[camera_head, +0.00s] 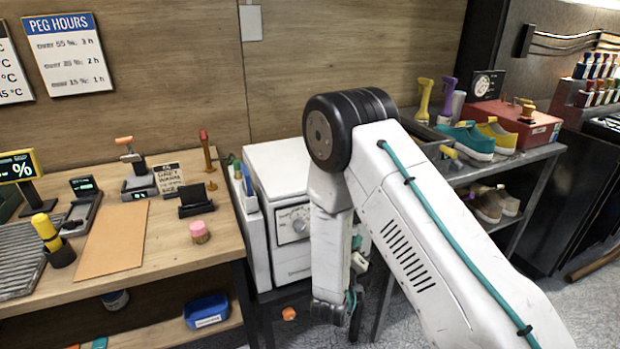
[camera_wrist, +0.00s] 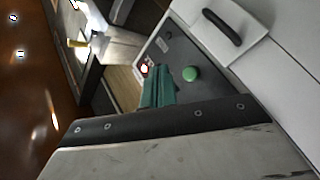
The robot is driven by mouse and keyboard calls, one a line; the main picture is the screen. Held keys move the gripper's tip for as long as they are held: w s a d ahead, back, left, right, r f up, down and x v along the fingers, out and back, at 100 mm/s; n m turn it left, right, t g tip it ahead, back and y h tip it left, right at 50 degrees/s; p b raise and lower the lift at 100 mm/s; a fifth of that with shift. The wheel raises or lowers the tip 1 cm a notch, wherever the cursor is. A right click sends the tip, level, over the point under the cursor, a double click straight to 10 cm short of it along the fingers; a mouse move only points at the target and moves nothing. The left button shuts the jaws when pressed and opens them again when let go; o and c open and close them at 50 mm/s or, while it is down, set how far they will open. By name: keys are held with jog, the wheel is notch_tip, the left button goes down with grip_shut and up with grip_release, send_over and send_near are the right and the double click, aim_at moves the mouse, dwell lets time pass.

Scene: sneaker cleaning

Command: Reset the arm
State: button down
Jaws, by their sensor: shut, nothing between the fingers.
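My white arm, with a teal cable, rises from the lower right of the head view, bends at a black elbow and folds down in front of the white machine (camera_head: 292,222). My gripper (camera_head: 357,303) is low at the end of the folded arm, small and partly hidden by the forearm. It is shut and holds nothing.
A wooden bench (camera_head: 185,238) stands left, with a brown sheet (camera_head: 105,238) and a pink-topped jar (camera_head: 199,232). A blue bin (camera_head: 206,311) sits below. A metal shelf at right holds a teal sneaker (camera_head: 468,141) and red box (camera_head: 512,122). A small orange object (camera_head: 289,313) lies low beside the machine.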

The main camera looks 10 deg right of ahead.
notch_tip(320, 180, down, 8)
jog(key=a+g+y, duration=0.1)
jog(key=g+y, duration=0.2)
jog(key=g, duration=0.1)
jog(key=s+a+m+g+y, duration=0.2)
jog(key=s+a+g+y, duration=0.3)
jog(key=a+y, duration=0.15)
jog(key=s+a+r+g+y, duration=0.2)
jog(key=s+r+g, duration=0.3)
jog(key=s+r, duration=0.55)
jog(key=s+d+r, duration=0.6)
jog(key=s+r, duration=0.4)
jog(key=r, duration=0.3)
jog(key=s+d+r+m+h, duration=0.1)
jog(key=s+d+r, duration=0.5)
jog(key=s+r, duration=0.4)
jog(key=shift+s+r, duration=0.15)
jog(key=shift+r, duration=1.5)
